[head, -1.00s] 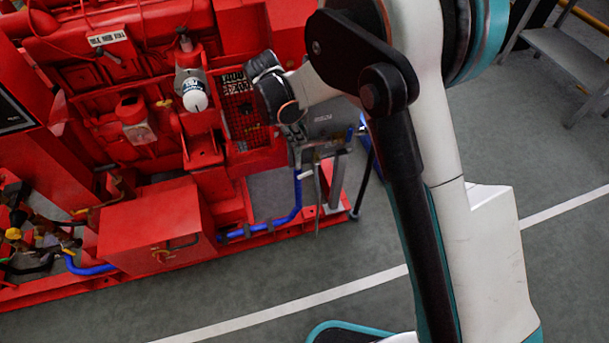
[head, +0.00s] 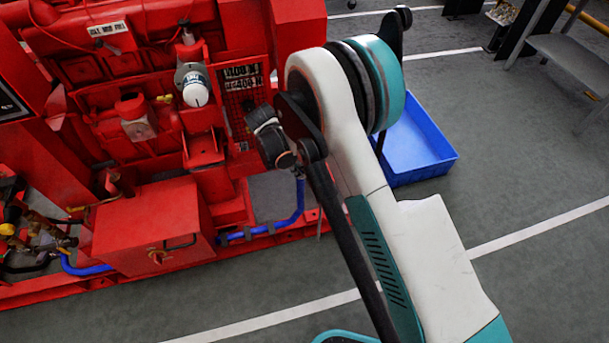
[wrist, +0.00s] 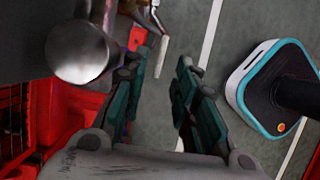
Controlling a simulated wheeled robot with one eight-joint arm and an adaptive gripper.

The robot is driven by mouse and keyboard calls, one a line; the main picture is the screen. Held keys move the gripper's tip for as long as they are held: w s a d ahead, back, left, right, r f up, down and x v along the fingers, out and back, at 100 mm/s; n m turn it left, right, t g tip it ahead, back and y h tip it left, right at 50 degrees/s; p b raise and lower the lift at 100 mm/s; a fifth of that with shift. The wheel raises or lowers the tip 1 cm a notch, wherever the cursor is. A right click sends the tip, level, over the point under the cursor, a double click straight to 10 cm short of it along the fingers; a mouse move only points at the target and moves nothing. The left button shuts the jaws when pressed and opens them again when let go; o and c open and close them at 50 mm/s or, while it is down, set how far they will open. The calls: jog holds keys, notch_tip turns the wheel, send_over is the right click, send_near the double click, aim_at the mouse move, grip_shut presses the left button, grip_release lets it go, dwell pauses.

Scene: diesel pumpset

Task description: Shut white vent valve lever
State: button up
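A thin white lever (wrist: 161,56) shows in the wrist view, near the top centre, on a small fitting (wrist: 142,14) beside the red frame. I take it to be the vent valve lever. My gripper (wrist: 163,72) is open, with its two dark green fingers apart and nothing clearly held. The lever appears between the fingertips, nearer the left one; I cannot tell how far beyond them it is or whether it touches. In the head view my arm hides the gripper fingers and the lever.
The red pumpset (head: 150,120) fills the left, with a red box (head: 152,235) and blue hose (head: 272,228) low down. A rounded metal cylinder (wrist: 82,52) is close to the gripper's left. A blue crate (head: 420,140) stands behind my arm.

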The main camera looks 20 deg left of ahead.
jog(key=shift+b+x, duration=0.55)
jog(key=shift+x, duration=1.55)
grip_shut()
